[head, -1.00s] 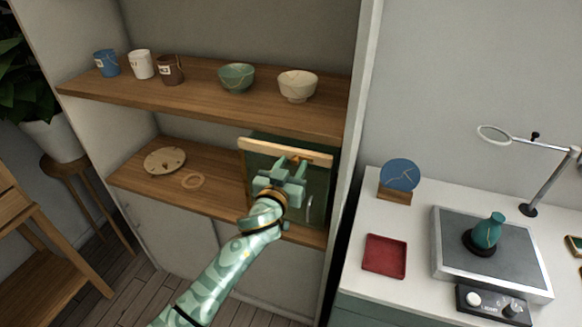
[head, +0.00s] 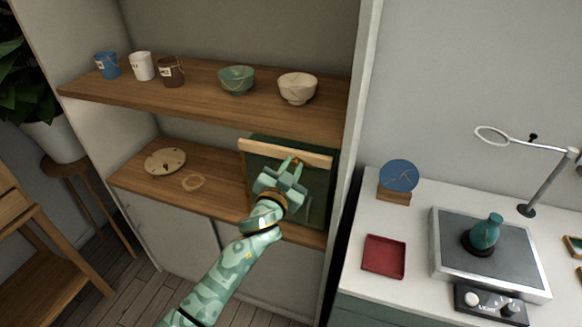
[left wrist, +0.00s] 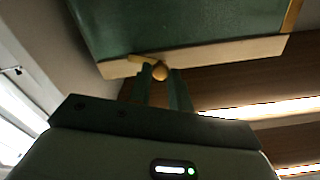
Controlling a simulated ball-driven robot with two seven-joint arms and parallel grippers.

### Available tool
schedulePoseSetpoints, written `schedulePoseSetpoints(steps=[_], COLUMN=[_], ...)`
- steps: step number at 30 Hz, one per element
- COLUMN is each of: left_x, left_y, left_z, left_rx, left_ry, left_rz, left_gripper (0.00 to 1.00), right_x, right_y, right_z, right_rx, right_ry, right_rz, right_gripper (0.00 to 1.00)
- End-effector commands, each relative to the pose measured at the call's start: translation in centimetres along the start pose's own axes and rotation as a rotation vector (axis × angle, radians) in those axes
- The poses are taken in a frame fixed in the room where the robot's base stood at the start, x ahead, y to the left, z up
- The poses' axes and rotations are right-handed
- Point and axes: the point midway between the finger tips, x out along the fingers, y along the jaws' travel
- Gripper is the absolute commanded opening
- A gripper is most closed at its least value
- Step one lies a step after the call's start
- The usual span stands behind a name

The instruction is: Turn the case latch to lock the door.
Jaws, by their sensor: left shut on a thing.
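The case (head: 318,190) is a dark green box with a pale wooden strip (head: 262,148) along its top, standing on the lower shelf at the right. Its small brass latch (left wrist: 160,71) shows at the wooden strip in the left wrist view, with a round knob and a short arm pointing left. My left gripper (left wrist: 158,78) is shut on the latch, its fingers at the knob. In the head view my left gripper (head: 290,170) is in front of the case and hides most of the latch. My right gripper is not in view.
The upper shelf (head: 200,97) above the case holds cups and two bowls. A white worktop (head: 350,290) with a red tray (head: 384,257) stands right of the cabinet wall.

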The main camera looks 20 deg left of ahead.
Motion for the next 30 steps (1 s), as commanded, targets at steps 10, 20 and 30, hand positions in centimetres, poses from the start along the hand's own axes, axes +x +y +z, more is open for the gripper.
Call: schedulePoseSetpoints(steps=[10, 20, 30], left_x=[0.0, 0.0, 0.0], left_y=[0.1, 0.2, 0.3], left_z=[0.1, 0.1, 0.2], left_rx=[0.328, 0.642, 0.941], left_ry=[-0.002, -0.002, -0.001], left_rz=[0.002, 0.002, 0.003], left_gripper=[0.0, 0.0, 0.0], right_x=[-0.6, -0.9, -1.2], right_y=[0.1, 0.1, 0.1], right_z=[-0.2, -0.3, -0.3], right_rx=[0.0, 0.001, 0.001], right_ry=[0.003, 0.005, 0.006], right_rz=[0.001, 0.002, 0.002], right_gripper=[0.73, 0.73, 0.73])
